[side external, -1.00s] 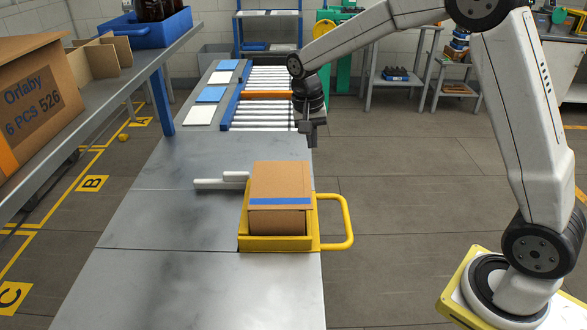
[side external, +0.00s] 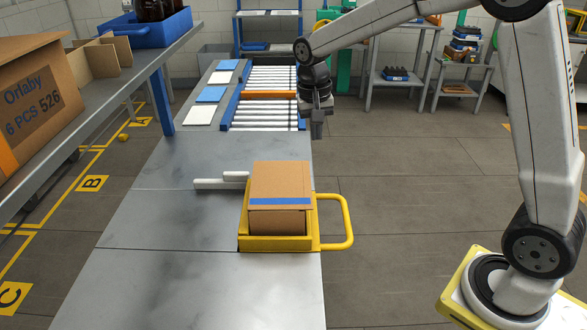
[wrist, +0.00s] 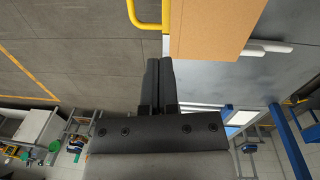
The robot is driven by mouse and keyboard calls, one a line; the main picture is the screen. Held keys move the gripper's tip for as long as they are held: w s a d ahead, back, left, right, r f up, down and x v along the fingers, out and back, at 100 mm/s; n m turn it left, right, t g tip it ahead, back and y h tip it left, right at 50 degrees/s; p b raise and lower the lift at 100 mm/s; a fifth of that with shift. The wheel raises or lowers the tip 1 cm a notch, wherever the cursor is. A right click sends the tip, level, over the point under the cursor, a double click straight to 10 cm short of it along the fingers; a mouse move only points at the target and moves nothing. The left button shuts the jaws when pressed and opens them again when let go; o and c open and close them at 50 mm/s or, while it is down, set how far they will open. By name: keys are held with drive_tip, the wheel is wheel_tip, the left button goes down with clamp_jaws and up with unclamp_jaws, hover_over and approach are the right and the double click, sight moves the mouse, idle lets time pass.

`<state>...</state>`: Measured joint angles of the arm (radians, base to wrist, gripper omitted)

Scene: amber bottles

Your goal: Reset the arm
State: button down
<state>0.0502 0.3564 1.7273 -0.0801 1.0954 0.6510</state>
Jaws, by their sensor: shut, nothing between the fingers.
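My gripper (side external: 317,131) hangs in the air beyond the box, by the right edge of the grey table, pointing down. In the wrist view its two fingers (wrist: 159,62) lie together, shut with nothing between them. A closed cardboard box (side external: 280,190) with a blue stripe sits in a yellow holder (side external: 276,243) on the table, apart from my gripper. The box also shows at the top of the wrist view (wrist: 205,30). The amber bottles (side external: 155,8) stand in a blue tray (side external: 150,32) on the left shelf, partly cut off by the frame.
A yellow handle (side external: 349,222) sticks out past the table's right edge. White bars (side external: 220,182) lie left of the box. A roller conveyor (side external: 265,98) is at the back, with blue and white sheets (side external: 211,94) beside it. The near table (side external: 190,290) is clear.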

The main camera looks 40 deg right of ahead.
drive_tip(key=s+a+f+n+t, duration=0.1)
drive_tip(key=s+f+n, duration=0.2)
drive_tip(key=s, duration=0.5)
drive_tip(key=s+a+f+n+t, duration=0.2)
drive_tip(key=s+f+n, duration=0.2)
drive_tip(key=s+f, duration=0.2)
drive_tip(key=shift+s+a+f+n+y, duration=0.2)
drive_tip(key=shift+s+a+n+y, duration=0.15)
drive_tip(key=shift+s, duration=0.75)
drive_tip(key=shift+d, duration=0.1)
